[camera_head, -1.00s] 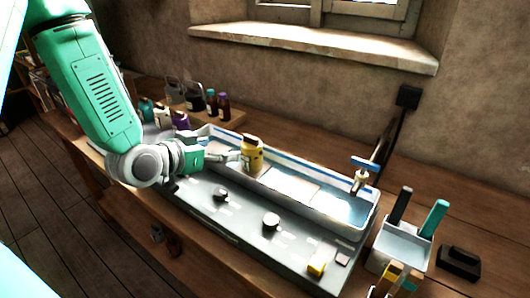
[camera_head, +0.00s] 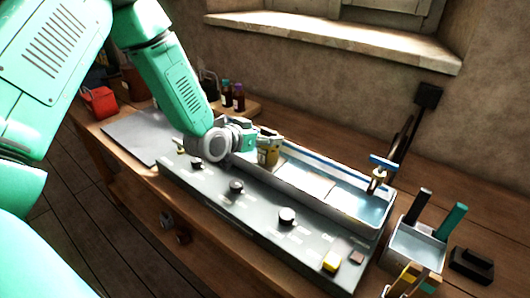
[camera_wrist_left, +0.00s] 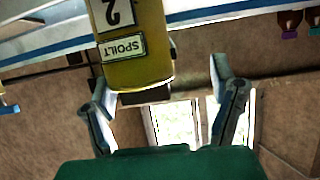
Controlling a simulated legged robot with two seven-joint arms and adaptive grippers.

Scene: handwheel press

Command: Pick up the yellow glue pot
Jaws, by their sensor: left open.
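The yellow glue pot (camera_head: 268,157) stands at the left end of a long blue-rimmed metal tray (camera_head: 335,206). In the left wrist view the pot (camera_wrist_left: 133,60) appears upside down, with a label "2" and a label "SPOILT" and a dark cap. My left gripper (camera_head: 264,143) is at the pot, its arm coming in from the upper left. In the left wrist view its two fingers (camera_wrist_left: 160,92) are spread, one to each side of the pot's cap end, with a gap visible on the right. The gripper partly hides the pot in the head view. My right gripper is not seen.
A holder with upright handles (camera_head: 418,245) stands at right. Small bottles (camera_head: 238,98) are behind my arm. A red box (camera_head: 99,102) is far left.

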